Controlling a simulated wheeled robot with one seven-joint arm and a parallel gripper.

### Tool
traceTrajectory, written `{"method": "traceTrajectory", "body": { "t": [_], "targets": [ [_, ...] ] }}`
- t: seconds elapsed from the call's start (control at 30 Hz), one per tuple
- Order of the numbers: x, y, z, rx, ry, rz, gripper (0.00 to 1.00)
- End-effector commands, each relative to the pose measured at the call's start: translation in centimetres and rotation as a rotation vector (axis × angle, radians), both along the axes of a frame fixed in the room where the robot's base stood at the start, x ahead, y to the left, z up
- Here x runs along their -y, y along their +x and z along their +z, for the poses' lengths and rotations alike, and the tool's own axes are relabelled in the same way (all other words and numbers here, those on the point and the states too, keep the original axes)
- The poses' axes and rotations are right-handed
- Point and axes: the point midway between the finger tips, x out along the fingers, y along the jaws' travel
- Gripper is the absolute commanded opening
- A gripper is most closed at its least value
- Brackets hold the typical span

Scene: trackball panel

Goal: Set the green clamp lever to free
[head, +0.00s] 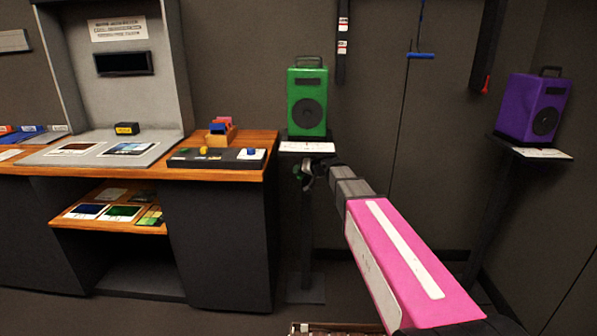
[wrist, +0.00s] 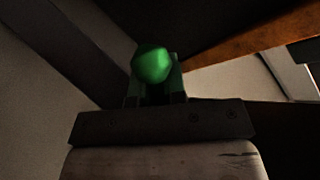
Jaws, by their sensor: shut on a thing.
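The green clamp lever (head: 297,171) is a small green piece at the stand, just below the shelf of the green speaker (head: 307,101). In the wrist view its rounded green knob (wrist: 152,65) sits at the tips of my gripper (wrist: 155,86). My gripper (head: 306,174) is shut on this knob in the head view, reaching in from the right. The fingers hide most of the lever, and its setting cannot be read.
A wooden desk (head: 222,176) with a dark control panel stands left of the stand. A purple speaker (head: 533,107) is on another stand at the right. The white-labelled shelf (head: 307,147) is close above my gripper. The floor between the stands looks mostly clear.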

Motion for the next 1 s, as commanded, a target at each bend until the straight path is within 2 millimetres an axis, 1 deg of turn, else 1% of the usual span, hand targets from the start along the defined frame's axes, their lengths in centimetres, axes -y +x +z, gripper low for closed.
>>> {"method": "traceTrajectory", "body": {
  "t": [0.03,0.33,0.37,0.4,0.43,0.67,0.77,0.87,0.97,1.0],
  "targets": [
    [-0.1,-0.7,-0.5,-0.011,-0.009,0.013,0.00],
    [-0.1,-0.7,-0.5,-0.011,-0.011,0.013,0.00],
    [-0.1,-0.7,-0.6,-0.011,-0.011,0.013,0.22],
    [-0.1,-0.7,-0.5,-0.010,-0.010,0.012,0.35],
    [-0.1,-0.7,-0.5,-0.010,-0.010,0.012,0.38],
    [0.0,-0.4,-0.3,-0.006,-0.008,0.009,0.38],
    [0.1,-0.6,-0.2,-0.006,-0.007,0.008,0.38],
    [0.7,-1.4,0.1,-0.008,-0.009,0.010,0.38],
    [2.0,-2.4,0.1,-0.009,-0.009,0.010,0.38],
    [2.7,-2.8,0.1,-0.009,-0.009,0.008,0.38]
  ]
}}
